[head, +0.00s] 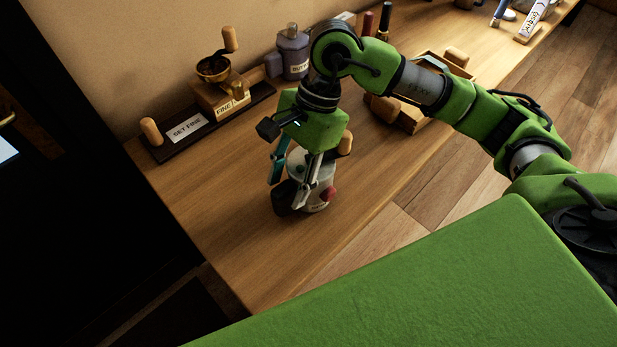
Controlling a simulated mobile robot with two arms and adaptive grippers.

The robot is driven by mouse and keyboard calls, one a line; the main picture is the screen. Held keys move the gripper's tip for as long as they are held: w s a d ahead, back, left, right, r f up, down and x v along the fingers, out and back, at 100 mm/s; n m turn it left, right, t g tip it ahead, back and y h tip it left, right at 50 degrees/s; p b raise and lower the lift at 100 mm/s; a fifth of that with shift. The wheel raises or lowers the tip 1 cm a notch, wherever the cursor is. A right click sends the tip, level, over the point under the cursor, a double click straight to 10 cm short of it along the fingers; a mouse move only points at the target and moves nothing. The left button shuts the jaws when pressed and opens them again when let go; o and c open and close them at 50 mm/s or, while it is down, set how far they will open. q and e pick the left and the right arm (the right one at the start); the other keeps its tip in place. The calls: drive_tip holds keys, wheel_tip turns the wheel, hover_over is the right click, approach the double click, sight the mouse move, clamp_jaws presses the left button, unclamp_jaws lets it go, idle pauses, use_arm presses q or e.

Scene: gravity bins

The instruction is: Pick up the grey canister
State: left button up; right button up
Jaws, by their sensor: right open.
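The grey canister (322,178) stands on the wooden counter, below and partly behind my right gripper. It looks pale grey, with a red knob on its side and a small label near its base. My right gripper (293,197) points down over it with its fingers apart. The fingers hide the canister's left part, and I cannot tell whether they touch it. My left gripper is not in view.
A purple-grey bottle (293,55) stands behind the gripper. A wooden box (410,112) lies to the right. The counter's front left is clear.

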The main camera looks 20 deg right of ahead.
drive_tip(key=shift+a+f, duration=0.2)
drive_tip(key=shift+f, duration=0.25)
clamp_jaws()
drive_tip(key=shift+r, duration=0.1)
